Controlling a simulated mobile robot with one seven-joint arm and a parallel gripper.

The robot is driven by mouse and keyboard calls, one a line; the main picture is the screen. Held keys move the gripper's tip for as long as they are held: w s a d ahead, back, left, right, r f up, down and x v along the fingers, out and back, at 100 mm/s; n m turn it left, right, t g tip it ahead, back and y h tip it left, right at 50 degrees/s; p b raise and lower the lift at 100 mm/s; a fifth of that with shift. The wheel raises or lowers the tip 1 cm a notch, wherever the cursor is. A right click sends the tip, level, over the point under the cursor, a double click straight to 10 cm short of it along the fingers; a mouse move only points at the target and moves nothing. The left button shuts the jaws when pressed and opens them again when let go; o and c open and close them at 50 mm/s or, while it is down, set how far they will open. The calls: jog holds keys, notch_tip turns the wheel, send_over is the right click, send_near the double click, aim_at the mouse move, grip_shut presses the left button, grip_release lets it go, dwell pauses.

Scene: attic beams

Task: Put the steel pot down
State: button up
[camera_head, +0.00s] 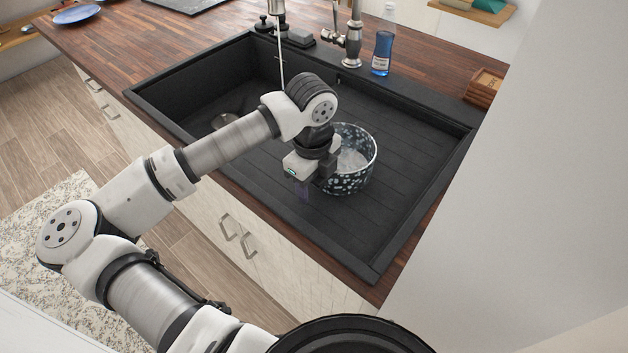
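The pot (353,183) has a dark wall with white speckles and a pale, shiny inside. It is upright over the ribbed drainboard of the black sink (420,165). I cannot tell whether its base touches the drainboard. My gripper (304,188) points down at the pot's left side, overlapping its rim in the picture. The fingers are small and mostly hidden by the gripper body, so I cannot tell whether they are shut on the rim or open beside it.
A tap (353,35) and a blue bottle (382,52) stand behind the sink. A wooden box (484,88) is at the right on the wooden worktop (140,45). The basin lies left, partly behind my arm. The drainboard right of the pot is clear.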

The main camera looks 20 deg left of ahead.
jog(key=shift+r, duration=0.1)
jog(key=shift+r+p, duration=0.2)
jog(key=shift+p, duration=0.1)
jog(key=r+b, duration=0.1)
jog(key=r, duration=0.5)
jog(key=r+b, duration=0.1)
jog(key=r, duration=0.4)
jog(key=shift+s+a+r, duration=0.1)
jog(key=shift+s+r, duration=0.1)
jog(key=shift+r, duration=0.15)
jog(key=shift+b, duration=0.3)
